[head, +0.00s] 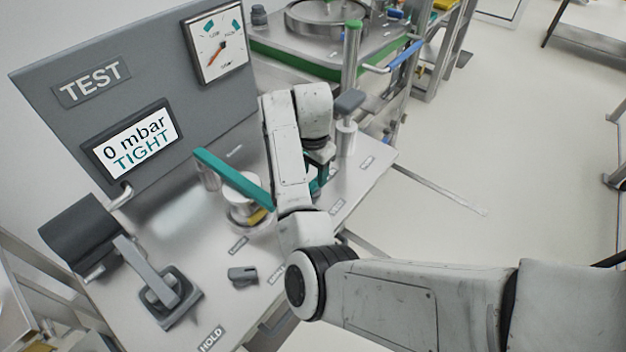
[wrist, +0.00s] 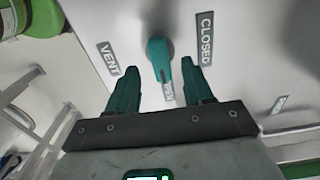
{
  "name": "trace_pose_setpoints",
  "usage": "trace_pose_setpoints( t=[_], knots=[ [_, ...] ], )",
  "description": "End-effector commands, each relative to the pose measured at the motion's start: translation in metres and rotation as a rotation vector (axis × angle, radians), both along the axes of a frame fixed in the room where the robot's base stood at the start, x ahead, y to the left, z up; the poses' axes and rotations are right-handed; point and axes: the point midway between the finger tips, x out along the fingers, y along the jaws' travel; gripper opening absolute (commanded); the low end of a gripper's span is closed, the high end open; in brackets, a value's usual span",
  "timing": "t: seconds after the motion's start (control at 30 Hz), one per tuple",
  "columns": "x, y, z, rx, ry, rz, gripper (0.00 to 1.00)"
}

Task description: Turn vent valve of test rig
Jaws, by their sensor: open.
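The vent valve's teal handle (wrist: 160,60) shows in the wrist view. It lies between a VENT label (wrist: 109,60) on the left and a CLOSED label (wrist: 205,38) on the right, its tip pointing toward my gripper. My gripper (wrist: 160,67) is open, with one teal finger on each side of the handle and visible gaps to both. I cannot tell how far down the fingers reach. In the head view my arm covers most of the gripper and valve area. The test rig's display (head: 132,141) reads "0 mbar TIGHT" on its grey panel (head: 150,62).
A long teal lever (head: 228,176) over a round metal fitting stands left of my arm. A grey lever block (head: 165,296) and small grey part (head: 242,275) sit nearer. A green-topped post (head: 351,55) and grey-capped post (head: 347,125) stand beyond. Open floor lies right.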

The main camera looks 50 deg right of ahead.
Motion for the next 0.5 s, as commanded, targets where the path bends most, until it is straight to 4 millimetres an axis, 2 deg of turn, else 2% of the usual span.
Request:
trace_pose_setpoints(
  t=[0.1,0.3,0.5],
  knots=[
    [0.001,0.000,0.024,-0.001,-0.006,-0.002,0.51],
    [0.001,0.000,0.060,0.000,-0.004,-0.001,0.51],
    [0.001,0.001,0.072,0.000,-0.001,0.000,0.51]
  ],
)
